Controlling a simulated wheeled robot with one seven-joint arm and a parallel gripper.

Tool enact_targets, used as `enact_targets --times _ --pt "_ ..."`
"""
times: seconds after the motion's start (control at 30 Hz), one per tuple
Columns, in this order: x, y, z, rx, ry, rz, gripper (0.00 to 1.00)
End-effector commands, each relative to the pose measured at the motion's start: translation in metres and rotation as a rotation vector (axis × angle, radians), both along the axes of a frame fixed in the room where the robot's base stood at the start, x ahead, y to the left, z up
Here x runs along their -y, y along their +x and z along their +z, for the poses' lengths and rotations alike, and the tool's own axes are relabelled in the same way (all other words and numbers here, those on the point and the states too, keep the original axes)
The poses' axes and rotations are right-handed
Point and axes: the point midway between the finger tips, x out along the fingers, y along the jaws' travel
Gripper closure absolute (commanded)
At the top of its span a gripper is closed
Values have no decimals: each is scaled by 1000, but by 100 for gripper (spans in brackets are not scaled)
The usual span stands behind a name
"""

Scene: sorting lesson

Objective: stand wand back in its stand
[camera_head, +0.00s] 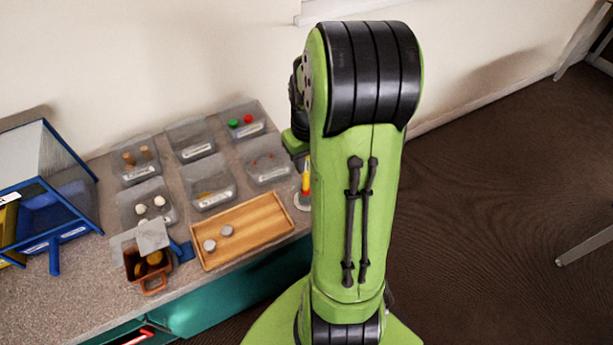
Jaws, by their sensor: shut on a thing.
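A slim red-and-yellow upright piece (305,182), which looks like the wand, shows at the left edge of my arm, near the right end of the counter. A small pale round base (301,202), which looks like the stand, is at its foot. I cannot tell whether the piece sits in the base or is held just above it. My own green arm covers its right side. My gripper is hidden behind my arm, so its jaws and what they hold do not show.
A wooden tray (262,219) with two grey discs lies left of the base. Several clear labelled bins (213,196) hold small items behind it. A brown container (150,285) stands at the front, and a blue-framed box (75,205) at the left.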

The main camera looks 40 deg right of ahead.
Motion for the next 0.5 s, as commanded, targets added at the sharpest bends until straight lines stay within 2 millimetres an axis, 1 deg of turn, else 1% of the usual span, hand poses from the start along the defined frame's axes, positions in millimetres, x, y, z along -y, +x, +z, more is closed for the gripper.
enact_targets --times 0.03,0.13,0.37,0.5 --pt "-1 -1 -16 -4 3 0 100" --pt "0 0 -29 -2 2 0 100" --pt "0 0 -29 1 0 0 100" --pt "0 0 -33 0 0 1 100"
